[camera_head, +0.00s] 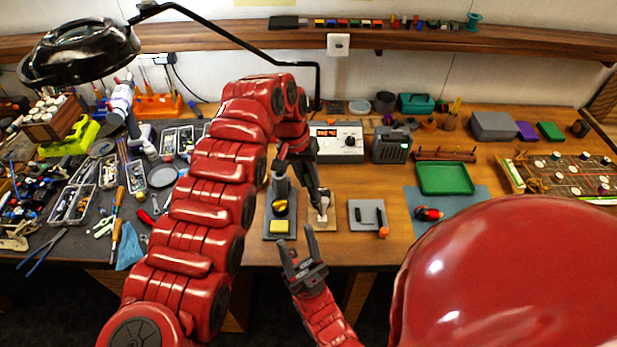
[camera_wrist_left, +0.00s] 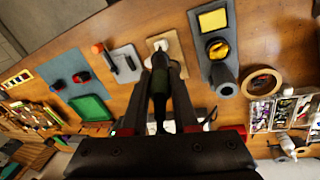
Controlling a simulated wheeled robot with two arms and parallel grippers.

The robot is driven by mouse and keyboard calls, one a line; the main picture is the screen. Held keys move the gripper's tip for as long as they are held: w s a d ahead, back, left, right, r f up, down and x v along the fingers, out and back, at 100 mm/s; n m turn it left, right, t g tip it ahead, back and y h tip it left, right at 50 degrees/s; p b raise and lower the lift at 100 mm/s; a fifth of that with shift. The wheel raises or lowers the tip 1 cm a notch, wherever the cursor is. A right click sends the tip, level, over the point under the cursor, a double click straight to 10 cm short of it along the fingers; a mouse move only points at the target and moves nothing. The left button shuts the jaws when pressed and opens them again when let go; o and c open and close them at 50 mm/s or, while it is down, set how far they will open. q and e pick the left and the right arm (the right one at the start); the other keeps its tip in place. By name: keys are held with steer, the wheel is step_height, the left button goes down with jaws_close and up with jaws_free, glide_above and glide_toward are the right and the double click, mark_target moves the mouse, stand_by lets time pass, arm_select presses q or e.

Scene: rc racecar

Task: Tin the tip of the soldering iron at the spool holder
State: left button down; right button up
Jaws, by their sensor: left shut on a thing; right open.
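My left gripper (camera_head: 312,185) is shut on the dark soldering iron, which also shows between the fingers in the left wrist view (camera_wrist_left: 160,82). The iron points down toward a small beige plate (camera_head: 328,225), apparently the spool holder's base. That plate also shows in the left wrist view (camera_wrist_left: 174,40). The gripper and iron hide much of what stands on it, and I cannot tell whether the tip touches solder. My right gripper (camera_head: 300,252) is open and empty, in front of the bench's front edge.
Left of the plate is a grey iron stand (camera_head: 270,228) with a yellow sponge (camera_head: 279,226) and a brass-coloured cleaner. Right of it is a grey pad (camera_head: 362,213) with an orange-ended item. A soldering station (camera_head: 338,142) stands behind. A green tray (camera_head: 445,178) lies farther right.

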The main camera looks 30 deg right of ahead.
arm_select(q)
steer(key=shift+b, duration=0.6)
stand_by(2.6)
stand_by(0.6)
steer(key=shift+p+v, duration=0.5)
steer(key=shift+v, duration=0.35)
steer(key=shift+s+d+r+p, duration=0.15)
steer(key=shift+r+p, duration=1.35)
steer(key=shift+r, duration=0.7)
steer(key=shift+f, duration=0.1)
steer(key=shift+d, duration=0.1)
